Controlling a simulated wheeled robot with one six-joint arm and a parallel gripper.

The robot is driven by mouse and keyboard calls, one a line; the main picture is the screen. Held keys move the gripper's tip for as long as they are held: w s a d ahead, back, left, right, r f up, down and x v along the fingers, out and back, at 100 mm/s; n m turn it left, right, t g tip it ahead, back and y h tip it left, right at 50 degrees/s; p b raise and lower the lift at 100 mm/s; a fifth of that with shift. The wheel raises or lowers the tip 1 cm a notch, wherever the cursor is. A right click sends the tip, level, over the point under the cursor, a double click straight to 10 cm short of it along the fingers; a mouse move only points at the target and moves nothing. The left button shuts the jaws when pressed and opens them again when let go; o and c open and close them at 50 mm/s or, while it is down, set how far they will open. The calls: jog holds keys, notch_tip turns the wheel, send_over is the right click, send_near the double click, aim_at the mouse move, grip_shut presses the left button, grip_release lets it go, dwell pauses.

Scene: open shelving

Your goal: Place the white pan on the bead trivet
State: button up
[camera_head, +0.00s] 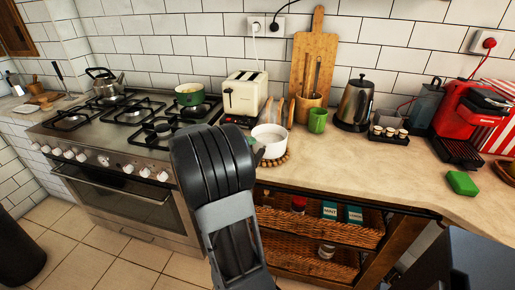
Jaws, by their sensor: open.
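The white pan (270,137) is on the counter, right of the stove, and looks upright. The round bead trivet (276,161) shows as a brown beaded rim directly below the pan, which appears to rest on it. My gripper (257,154) is mostly hidden behind my own black arm link; only a small grey part shows at the pan's left side. It is open. Whether it touches the pan or its handle cannot be told, as my arm covers that side.
Behind the pan stand a cream toaster (245,94), a utensil holder (308,107) and a green mug (317,120). A kettle (355,104) is farther right. A green pot (189,94) sits on the stove (110,150). The counter front right of the pan is clear up to a green block (462,183).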

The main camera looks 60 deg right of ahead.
jog(key=w+a+r+n+t+h, duration=0.2)
jog(key=w+a+r+n+t, duration=0.1)
jog(key=w+a+n+t, duration=0.25)
jog(key=w+a+r+n+t+h, duration=0.15)
jog(key=w+n+t, duration=0.25)
jog(key=w+t, duration=0.4)
jog(key=w+a+r+n+t+y, duration=0.1)
jog(key=w+a+n+t+y, duration=0.35)
jog(key=a+n, duration=0.3)
jog(key=w+a+n+t+y, duration=0.3)
jog(key=a+n+t+y, duration=0.2)
jog(key=a+n, duration=0.25)
jog(key=s+a+f+n+g+y, duration=0.2)
jog(key=s+a+f+n+y, duration=0.15)
jog(key=a+n, duration=0.25)
jog(key=s+a+f+n+g+y, duration=0.2)
jog(key=s+a+f+n+y, duration=0.15)
jog(key=a+n, duration=0.25)
jog(key=s+f+n+g, duration=0.5)
jog(key=s+g, duration=0.1)
jog(key=s, duration=0.7)
jog(key=shift+s+f+n, duration=0.2)
jog(key=shift+s+n, duration=0.05)
jog(key=shift+n, duration=0.1)
jog(key=shift+r, duration=0.15)
